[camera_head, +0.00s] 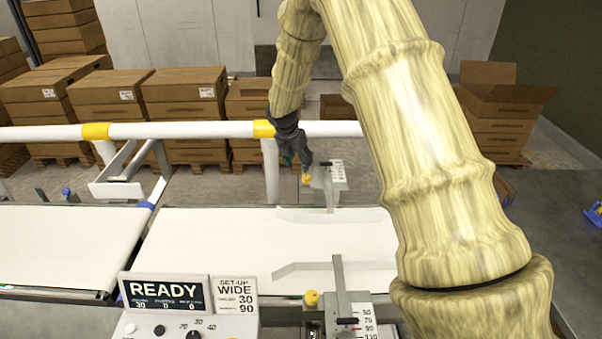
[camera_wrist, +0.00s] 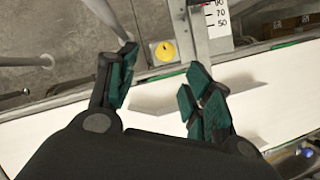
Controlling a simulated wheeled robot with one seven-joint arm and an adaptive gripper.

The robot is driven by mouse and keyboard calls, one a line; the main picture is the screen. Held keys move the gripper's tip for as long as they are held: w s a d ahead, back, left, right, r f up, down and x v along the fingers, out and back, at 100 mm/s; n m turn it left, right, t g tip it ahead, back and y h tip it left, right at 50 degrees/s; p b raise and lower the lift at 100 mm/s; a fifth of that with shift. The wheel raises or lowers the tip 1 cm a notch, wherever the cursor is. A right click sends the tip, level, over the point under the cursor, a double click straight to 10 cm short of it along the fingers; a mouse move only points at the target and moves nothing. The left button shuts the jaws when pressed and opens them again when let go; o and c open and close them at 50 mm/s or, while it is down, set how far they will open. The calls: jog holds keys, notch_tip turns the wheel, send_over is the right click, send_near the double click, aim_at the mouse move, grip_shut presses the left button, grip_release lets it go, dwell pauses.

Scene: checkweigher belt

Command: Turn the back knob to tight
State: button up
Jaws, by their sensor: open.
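The back knob (camera_head: 306,178) is small and yellow, on the grey bracket of the back guide rail beyond the white belt. In the wrist view the knob (camera_wrist: 164,51) shows as a yellow disc with a small dark mark, on a light plate beside the upright scale. My gripper (camera_wrist: 160,65) is open, one finger on each side of the knob in that view. I cannot tell whether either finger touches it. In the head view my gripper (camera_head: 301,158) hangs just above the back bracket, partly hidden by its own dark links.
A second yellow knob (camera_head: 311,298) sits on the front guide bracket near a scale (camera_head: 365,322). The display (camera_head: 166,292) reads READY, and the set-up card (camera_head: 236,296) reads WIDE. A white rail (camera_head: 200,130) runs behind the belt (camera_head: 230,240). Cartons (camera_head: 185,95) stand behind it.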

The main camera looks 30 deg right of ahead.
aim_at(306, 176)
jog(key=x, duration=0.2)
jog(key=p+x, duration=0.1)
jog(key=x, duration=0.1)
jog(key=p+x, duration=0.1)
jog(key=x, duration=0.1)
jog(key=shift+s+d, duration=0.3)
jog(key=shift+d, duration=0.1)
jog(key=shift+s+d+f, duration=0.1)
jog(key=shift+d+f, duration=0.15)
jog(key=shift+f, duration=0.25)
jog(key=shift+p+x, duration=0.5)
jog(key=shift+x, duration=0.55)
jog(key=shift+a, duration=0.1)
jog(key=c, duration=1)
